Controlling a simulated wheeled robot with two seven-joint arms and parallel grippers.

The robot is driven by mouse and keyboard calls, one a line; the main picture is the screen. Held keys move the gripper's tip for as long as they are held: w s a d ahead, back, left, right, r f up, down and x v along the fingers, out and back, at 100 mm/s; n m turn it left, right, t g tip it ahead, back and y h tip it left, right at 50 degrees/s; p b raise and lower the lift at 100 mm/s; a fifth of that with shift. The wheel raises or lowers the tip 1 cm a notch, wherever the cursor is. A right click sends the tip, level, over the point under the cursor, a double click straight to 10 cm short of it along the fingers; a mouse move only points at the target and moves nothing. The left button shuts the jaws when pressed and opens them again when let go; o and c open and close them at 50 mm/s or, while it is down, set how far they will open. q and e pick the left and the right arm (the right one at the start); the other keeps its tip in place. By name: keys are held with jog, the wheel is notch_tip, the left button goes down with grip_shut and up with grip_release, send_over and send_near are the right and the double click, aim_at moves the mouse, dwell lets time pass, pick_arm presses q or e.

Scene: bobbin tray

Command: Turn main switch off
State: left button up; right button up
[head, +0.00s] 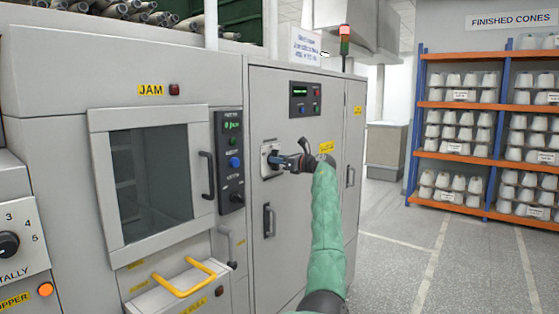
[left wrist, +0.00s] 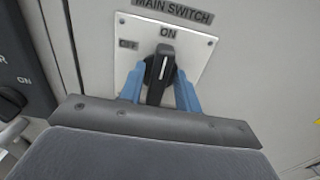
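The main switch is a black rotary knob (left wrist: 160,72) on a white plate (left wrist: 195,48) marked OFF at left and ON at top. Its white pointer line points up toward ON. My left gripper (left wrist: 160,92) has its two blue fingers on either side of the knob; they look open around it, and I cannot tell whether they touch it. In the head view my left gripper (head: 277,161) is at the switch plate (head: 265,150) on the grey cabinet, hiding most of the knob. My right gripper is in neither view.
A door handle (head: 269,221) is below the switch, and a small panel with a green display (head: 305,98) is above it. A control strip (head: 231,160) is to the left. Shelves of white cones (head: 485,158) stand at the right, with clear floor before them.

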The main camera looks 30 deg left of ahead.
pick_arm(q)
grip_shut()
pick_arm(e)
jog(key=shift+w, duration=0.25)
pick_arm(q)
jog(key=shift+r+n, duration=0.1)
jog(key=shift+n, duration=0.2)
jog(key=n+b, duration=0.2)
jog(key=n, duration=0.3)
jog(key=n+b, duration=0.1)
jog(key=n, duration=0.5)
jog(key=f+n+b, duration=0.1)
jog(key=n+b, duration=0.1)
jog(key=n, duration=0.4)
jog(key=shift+s+b, duration=0.35)
jog(key=shift+s, duration=0.05)
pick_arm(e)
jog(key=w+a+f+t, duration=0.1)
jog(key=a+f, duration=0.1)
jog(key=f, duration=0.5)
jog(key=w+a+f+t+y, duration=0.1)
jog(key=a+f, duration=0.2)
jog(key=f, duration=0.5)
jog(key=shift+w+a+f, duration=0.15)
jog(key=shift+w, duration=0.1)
